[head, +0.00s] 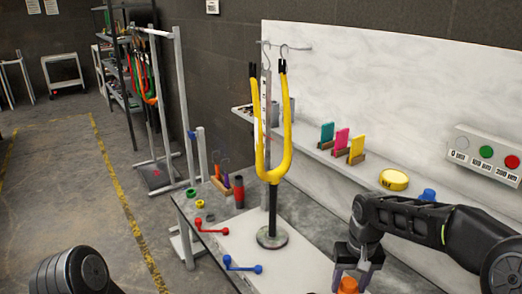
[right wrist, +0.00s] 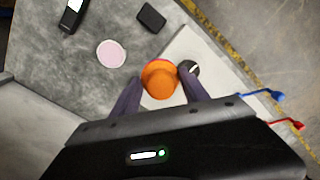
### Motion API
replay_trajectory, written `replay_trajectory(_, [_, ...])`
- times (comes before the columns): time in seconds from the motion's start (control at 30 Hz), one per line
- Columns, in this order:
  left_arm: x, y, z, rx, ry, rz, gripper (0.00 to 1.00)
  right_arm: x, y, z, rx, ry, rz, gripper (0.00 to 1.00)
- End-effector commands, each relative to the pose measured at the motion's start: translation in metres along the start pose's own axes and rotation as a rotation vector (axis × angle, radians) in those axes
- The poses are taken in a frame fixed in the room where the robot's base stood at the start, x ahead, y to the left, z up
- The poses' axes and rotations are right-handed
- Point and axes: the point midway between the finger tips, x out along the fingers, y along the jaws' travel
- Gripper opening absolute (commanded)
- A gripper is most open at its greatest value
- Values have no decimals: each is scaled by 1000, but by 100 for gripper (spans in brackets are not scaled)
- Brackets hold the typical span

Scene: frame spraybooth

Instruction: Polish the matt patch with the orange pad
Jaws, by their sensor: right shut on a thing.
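My right gripper (head: 360,262) is shut on the orange pad (head: 347,285) at the lower right of the head view. In the right wrist view the round orange pad (right wrist: 160,80) sits between the two dark fingers, over the edge of a white sheet. The yellow fork (head: 289,130) stands upright in a dark round base (head: 272,237), apart from the pad and to the left of it. I cannot make out a matt patch on the fork. My left gripper is outside the views.
A blue lever (head: 243,265) and a red lever (head: 212,227) lie at the bench's left. A shelf behind holds colored cards (head: 342,142) and a yellow tin (head: 394,179). A button box (head: 485,153) is at right. A pink disc (right wrist: 110,53) and black block (right wrist: 151,16) lie on the bench.

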Motion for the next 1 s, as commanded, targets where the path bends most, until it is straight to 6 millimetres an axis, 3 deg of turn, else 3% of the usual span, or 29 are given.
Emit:
replay_trajectory(0.03, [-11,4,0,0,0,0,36,-14,-11,-2,-19,1,0,20])
replay_trajectory(0.17, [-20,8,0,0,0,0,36,-25,-27,-2,-50,-2,1,20])
replay_trajectory(0.6, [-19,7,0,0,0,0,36,-20,-29,-2,-54,-2,2,20])
replay_trajectory(0.77, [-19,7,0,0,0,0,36,14,-28,3,-53,-7,6,20])
replay_trajectory(1.0, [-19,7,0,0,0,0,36,97,-24,26,-53,-7,6,20])
